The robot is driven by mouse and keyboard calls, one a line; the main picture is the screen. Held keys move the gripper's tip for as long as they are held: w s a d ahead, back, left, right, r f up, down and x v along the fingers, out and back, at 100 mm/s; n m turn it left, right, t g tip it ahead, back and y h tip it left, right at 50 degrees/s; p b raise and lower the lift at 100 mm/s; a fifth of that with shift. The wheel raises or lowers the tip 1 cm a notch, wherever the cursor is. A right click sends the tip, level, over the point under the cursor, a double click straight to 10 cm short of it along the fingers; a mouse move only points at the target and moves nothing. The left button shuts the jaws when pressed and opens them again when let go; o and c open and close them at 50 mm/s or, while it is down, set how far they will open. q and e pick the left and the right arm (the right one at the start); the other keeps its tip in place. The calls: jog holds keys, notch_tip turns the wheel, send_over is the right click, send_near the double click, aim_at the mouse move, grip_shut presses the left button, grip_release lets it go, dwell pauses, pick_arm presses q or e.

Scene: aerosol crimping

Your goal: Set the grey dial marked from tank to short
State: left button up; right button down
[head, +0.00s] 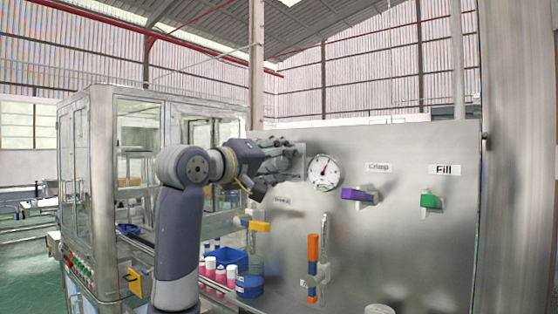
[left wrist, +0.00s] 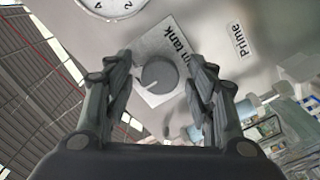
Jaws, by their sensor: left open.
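The grey dial (left wrist: 158,76) is a round knob on a light label plate (left wrist: 185,43) in the left wrist view. A pale pointer line on it points toward the lower left of that view. The word "tank" shows on the plate; other lettering is partly hidden by the knob, and I cannot read "short". My left gripper (left wrist: 163,90) is open, with one finger on each side of the dial, apart from it as far as I can tell. In the head view my left gripper (head: 292,160) is at the steel panel, left of the gauge, and hides the dial. My right gripper is out of view.
The steel panel (head: 400,240) carries a round gauge (head: 324,172), a purple handle (head: 359,195) under "Crimp", a green handle (head: 431,201) under "Fill", a yellow handle (head: 258,226) and an orange lever (head: 312,250). Pink bottles (head: 210,268) and a blue bin (head: 230,256) are at lower left.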

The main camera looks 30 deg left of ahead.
pick_arm(q)
jog(key=c, duration=1.1)
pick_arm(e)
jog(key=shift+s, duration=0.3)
pick_arm(q)
jog(key=shift+m, duration=0.3)
jog(key=m+p, duration=0.1)
jog(key=m, duration=0.2)
jog(key=shift+m+p, duration=0.75)
jog(key=shift+m, duration=1.95)
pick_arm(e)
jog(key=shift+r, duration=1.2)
